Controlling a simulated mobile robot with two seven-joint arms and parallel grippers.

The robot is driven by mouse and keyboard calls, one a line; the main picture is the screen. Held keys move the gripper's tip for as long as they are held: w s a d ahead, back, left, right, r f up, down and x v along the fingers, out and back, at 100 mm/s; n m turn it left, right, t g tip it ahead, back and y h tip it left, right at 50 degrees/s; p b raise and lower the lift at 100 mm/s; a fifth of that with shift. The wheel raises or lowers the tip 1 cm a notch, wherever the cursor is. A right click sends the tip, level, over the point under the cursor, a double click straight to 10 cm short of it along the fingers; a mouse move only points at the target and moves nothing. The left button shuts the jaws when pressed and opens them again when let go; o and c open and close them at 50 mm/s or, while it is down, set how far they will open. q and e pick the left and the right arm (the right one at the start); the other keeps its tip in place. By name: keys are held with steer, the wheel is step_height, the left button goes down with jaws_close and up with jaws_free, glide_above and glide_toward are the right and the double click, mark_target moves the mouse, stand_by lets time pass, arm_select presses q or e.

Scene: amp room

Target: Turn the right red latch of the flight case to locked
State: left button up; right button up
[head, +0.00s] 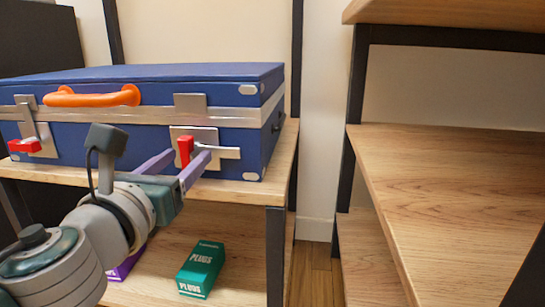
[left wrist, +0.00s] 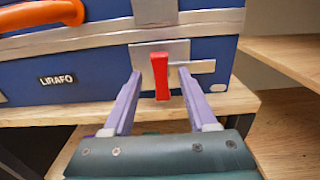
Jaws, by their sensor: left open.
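A blue flight case (head: 85,137) with an orange handle (head: 93,97) lies on a wooden shelf, its front towards me. Its right red latch (head: 185,149) is on a metal plate at the front right; in the left wrist view the red latch (left wrist: 160,76) hangs upright, its long side vertical. The left red latch (head: 25,146) shows at the far left, its red part lying sideways. My left gripper (head: 180,158) is open, its purple fingers on either side of the right latch, with gaps to it in the left wrist view (left wrist: 163,92). My right gripper is not in view.
The case stands on a wooden shelf (head: 235,189) with dark metal posts. A green box marked PLUGS (head: 201,269) and a purple box (head: 127,264) lie on the lower shelf. Another wooden shelf unit (head: 440,170) stands at the right, with a narrow floor gap between.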

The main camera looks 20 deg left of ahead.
arm_select(q)
jaws_close()
stand_by(0.5)
